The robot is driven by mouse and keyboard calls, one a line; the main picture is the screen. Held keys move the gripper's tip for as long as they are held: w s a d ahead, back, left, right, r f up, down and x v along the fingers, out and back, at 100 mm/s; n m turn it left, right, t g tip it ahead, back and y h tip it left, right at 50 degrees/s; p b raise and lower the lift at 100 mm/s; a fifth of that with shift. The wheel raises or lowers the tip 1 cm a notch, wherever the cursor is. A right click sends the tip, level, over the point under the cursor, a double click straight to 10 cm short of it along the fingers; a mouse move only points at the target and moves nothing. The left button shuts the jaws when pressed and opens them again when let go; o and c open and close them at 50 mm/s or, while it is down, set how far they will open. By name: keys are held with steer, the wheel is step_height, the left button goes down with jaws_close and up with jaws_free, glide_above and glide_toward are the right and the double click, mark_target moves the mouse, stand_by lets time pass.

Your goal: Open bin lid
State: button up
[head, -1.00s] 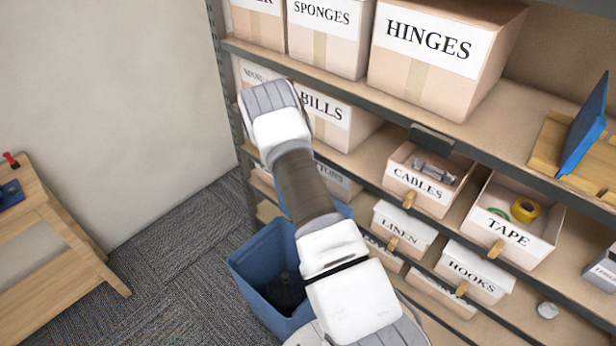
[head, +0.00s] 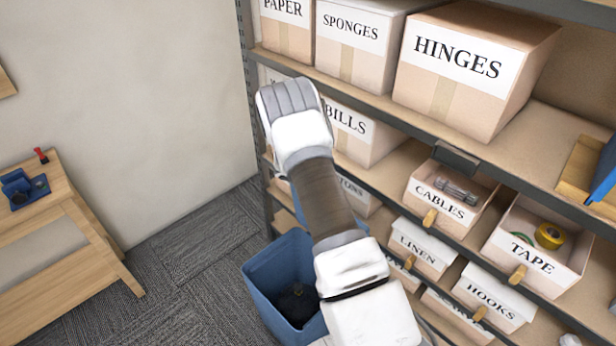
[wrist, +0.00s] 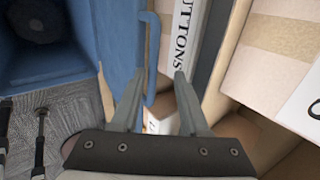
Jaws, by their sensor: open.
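A blue bin (head: 268,272) stands on the carpet beside the shelf, with its top uncovered and something dark inside. In the wrist view, the bin (wrist: 60,72) is at the left. Its blue lid (wrist: 118,40) looks raised between the bin's opening and the shelf, with a blue lip (wrist: 152,55) along its edge. My gripper (wrist: 161,73) is open, with the end of the lip between its fingers. I cannot tell whether a finger touches it. In the head view my arm hides the gripper and most of the lid.
A shelf of labelled boxes, such as the HINGES box (head: 465,75) and the TAPE bin (head: 530,245), fills the right side. The BUTTONS box (wrist: 185,35) is close to the fingertips. A wooden table (head: 75,225) stands at the left. Carpet between table and bin is clear.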

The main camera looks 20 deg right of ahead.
steer(key=v, duration=1.4)
steer(key=shift+b, duration=0.3)
steer(key=shift+d+r, duration=0.15)
steer(key=s+a+r+m+y+b, duration=0.1)
steer(key=s+a+r+m, duration=0.1)
steer(key=s+r+m, duration=0.65)
steer(key=s+a+r+m+y, duration=0.2)
steer(key=s+r+m, duration=0.4)
steer(key=r+m, duration=0.5)
steer(key=s+a+r+m+t+y, duration=0.1)
steer(key=s+a+m, duration=0.3)
steer(key=s+m, duration=0.4)
steer(key=s+a+r+m+t+y+b, duration=0.1)
steer(key=s+a+r+m+t+y, duration=0.1)
steer(key=s+a+m, duration=0.3)
steer(key=s+m+y, duration=0.1)
steer(key=s+m, duration=0.3)
steer(key=m, duration=0.3)
steer(key=shift+s+r+m+b, duration=0.3)
steer(key=shift+r+m, duration=0.05)
steer(key=shift+r, duration=0.05)
